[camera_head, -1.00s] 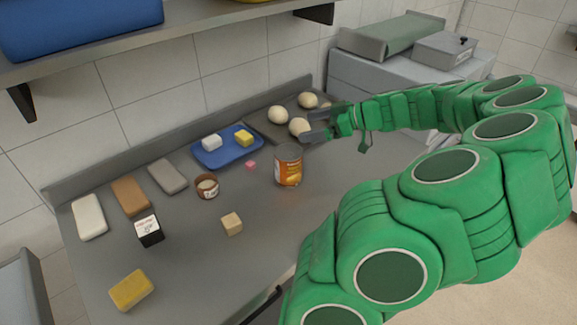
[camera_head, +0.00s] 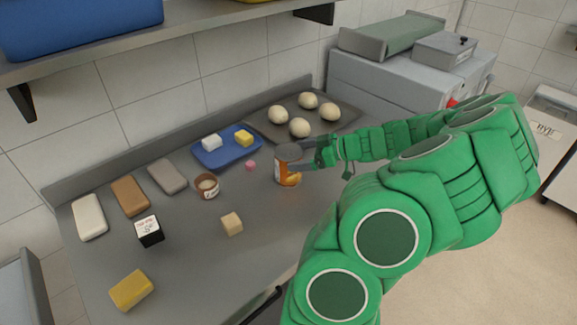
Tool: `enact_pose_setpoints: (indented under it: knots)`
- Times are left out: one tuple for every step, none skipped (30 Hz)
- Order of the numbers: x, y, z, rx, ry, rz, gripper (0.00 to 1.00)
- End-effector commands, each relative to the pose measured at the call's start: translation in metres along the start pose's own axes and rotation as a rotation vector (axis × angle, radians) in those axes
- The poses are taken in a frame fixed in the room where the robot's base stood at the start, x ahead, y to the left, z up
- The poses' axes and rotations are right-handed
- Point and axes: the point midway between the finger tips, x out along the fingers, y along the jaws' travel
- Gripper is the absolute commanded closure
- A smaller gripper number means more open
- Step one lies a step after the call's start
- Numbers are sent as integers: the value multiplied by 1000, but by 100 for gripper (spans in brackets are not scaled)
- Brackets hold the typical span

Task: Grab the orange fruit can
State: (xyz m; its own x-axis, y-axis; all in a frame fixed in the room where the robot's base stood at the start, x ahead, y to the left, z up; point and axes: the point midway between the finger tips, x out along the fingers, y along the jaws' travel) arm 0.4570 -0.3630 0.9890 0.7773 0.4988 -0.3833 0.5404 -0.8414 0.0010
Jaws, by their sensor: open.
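The orange fruit can (camera_head: 283,171) stands upright on the grey metal counter, right of the blue tray. It has a grey lid and an orange label with a fruit picture. My gripper (camera_head: 300,164) reaches in from the right at the can's side. Its dark fingers are open and overlap the can's right part in the picture. I cannot tell whether they touch it, and the far finger is partly hidden.
A blue tray (camera_head: 200,158) with white and yellow blocks lies left of the can. A dark baking tray (camera_head: 266,131) with several dough balls is behind my gripper. The counter's front is mostly clear.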

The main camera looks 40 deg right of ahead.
Motion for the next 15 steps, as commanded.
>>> enact_pose_setpoints:
  knots:
    - [6, -1, 2, 2, -1, -5, 0]
    - [11, -2, 3, 3, 0, -6, 0]
    - [17, -2, 4, 3, 1, -7, 0]
    - [21, -3, 6, 4, 1, -7, 0]
    - [25, -3, 6, 4, 2, -7, 0]
    - [30, -3, 7, 2, 1, -7, 0]
    - [34, -2, 6, 2, 1, -5, 0]
    - [36, -2, 6, 2, 1, -4, 0]
    - [40, -2, 6, 1, 0, -4, 0]
    - [42, -2, 6, 0, 0, -3, 0]
    - [44, -2, 6, 0, 0, -3, 0]
    - [45, -2, 6, 0, 1, -3, 0]
    - [46, -2, 6, 0, 0, -2, 0]
    - [46, -2, 6, 0, 1, -2, 0]
    - [47, -2, 6, -1, 0, -2, 0]
